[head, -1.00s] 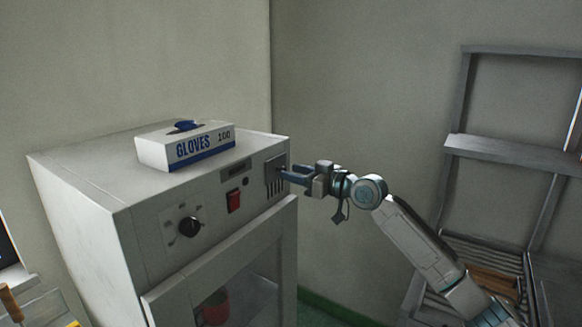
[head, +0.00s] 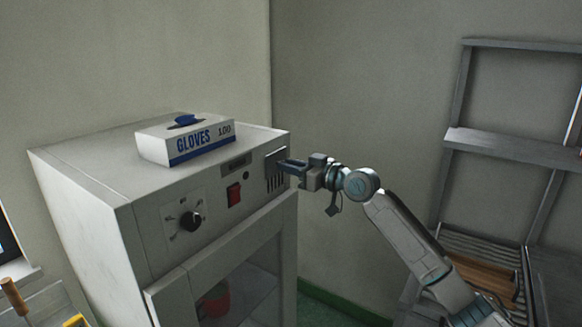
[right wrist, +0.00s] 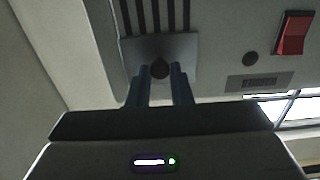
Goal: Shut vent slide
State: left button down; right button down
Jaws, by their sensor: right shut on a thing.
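The vent slide is a flat grey plate (head: 272,158) on the upper right of the white cabinet's front in the head view. Dark vertical vent slots (head: 275,183) show uncovered below it. In the right wrist view, which looks upside down, the slide plate (right wrist: 140,50) has a small dark knob (right wrist: 160,68), and the bare slots (right wrist: 155,15) are above it in the picture. My right gripper (head: 284,164) reaches in from the right and is shut on the knob, its two fingers (right wrist: 160,76) on either side. My left gripper is not in view.
The white cabinet (head: 85,190) carries a glove box (head: 200,140) on top. A red switch (head: 233,195) and a black dial (head: 190,221) sit left of the vent. A grey metal rack (head: 510,148) stands at the right. The wall behind my gripper is bare.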

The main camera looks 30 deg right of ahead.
notch_tip(320, 180, down, 6)
jog(key=b, duration=0.6)
jog(key=shift+f, duration=0.1)
jog(key=c, duration=1.3)
grip_release()
